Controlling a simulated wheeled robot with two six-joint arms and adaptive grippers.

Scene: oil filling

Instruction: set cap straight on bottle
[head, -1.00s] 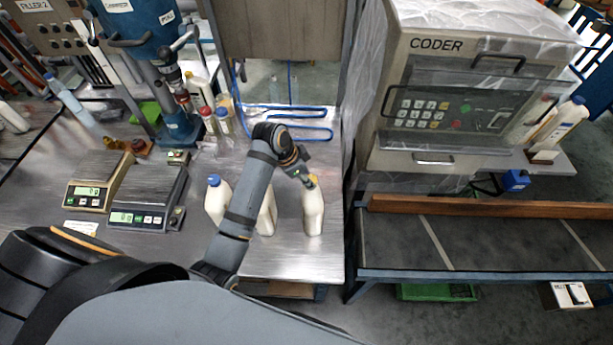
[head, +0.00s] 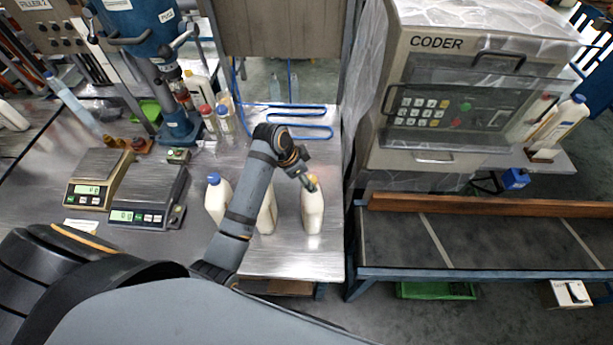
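A white bottle (head: 313,212) stands upright near the right side of the metal table. A yellow cap (head: 312,179) sits at its top, partly hidden by the gripper. My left gripper (head: 309,184) is at the cap, with its arm coming in from the left. Its fingers are too small and too covered to tell whether they grip the cap. A second white bottle (head: 267,214) is partly hidden behind my arm. A third white bottle (head: 216,197) with a blue cap (head: 213,178) stands left of the arm. My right gripper is not in view.
Two scales (head: 150,196) (head: 98,180) stand on the left of the metal table (head: 290,262). Several small bottles (head: 222,121) stand at the back by a blue drill-like stand (head: 180,128). The coder machine (head: 460,90) and a conveyor (head: 480,243) are on the right.

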